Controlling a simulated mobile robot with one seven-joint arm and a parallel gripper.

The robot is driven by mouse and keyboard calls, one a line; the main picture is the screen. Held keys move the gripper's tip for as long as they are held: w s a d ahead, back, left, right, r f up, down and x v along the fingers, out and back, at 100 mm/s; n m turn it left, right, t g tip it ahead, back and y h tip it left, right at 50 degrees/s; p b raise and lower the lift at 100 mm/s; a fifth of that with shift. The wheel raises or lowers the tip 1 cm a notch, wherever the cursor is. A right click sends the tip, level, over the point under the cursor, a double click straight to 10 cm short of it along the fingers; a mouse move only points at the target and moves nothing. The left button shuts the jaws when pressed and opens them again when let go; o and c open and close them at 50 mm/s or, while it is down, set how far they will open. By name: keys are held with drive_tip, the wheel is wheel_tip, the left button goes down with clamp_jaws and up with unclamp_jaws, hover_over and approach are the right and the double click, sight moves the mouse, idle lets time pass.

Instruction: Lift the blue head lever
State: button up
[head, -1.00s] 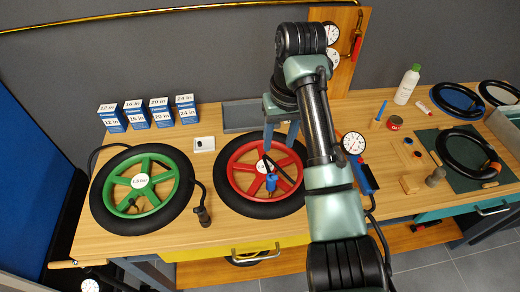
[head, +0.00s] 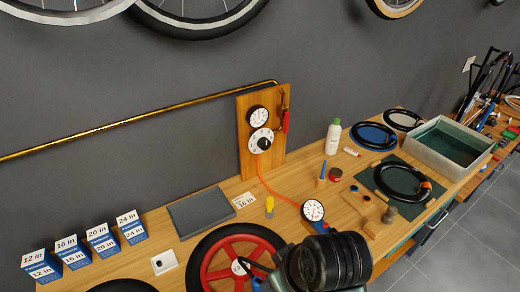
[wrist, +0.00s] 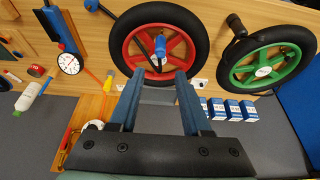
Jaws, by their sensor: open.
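The blue head (wrist: 160,45) sits at the red wheel (wrist: 126,50), near its hub, in the wrist view. Its lever is too small to make out apart from the head. A small blue part of it shows beside the red wheel (head: 206,262) at the bottom of the head view, where my arm covers much of that area. My gripper (wrist: 160,76) is open and empty, its two fingers pointing toward the red wheel's near rim. The blue head appears beyond the fingertips, between their lines, with no contact visible.
A green wheel (wrist: 264,70) lies right of the red wheel in the wrist view. Blue boxes (wrist: 233,110) stand near the right finger. A gauge (head: 313,211), yellow-topped tool (head: 269,206) and grey tray (head: 202,211) lie on the bench; a gauge board (head: 262,163) stands behind.

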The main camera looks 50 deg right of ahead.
drive_tip(key=x, duration=1.1)
drive_tip(key=shift+w+f+p, duration=0.2)
drive_tip(key=shift+f+p, duration=0.1)
clamp_jaws()
drive_tip(key=shift+r, duration=0.1)
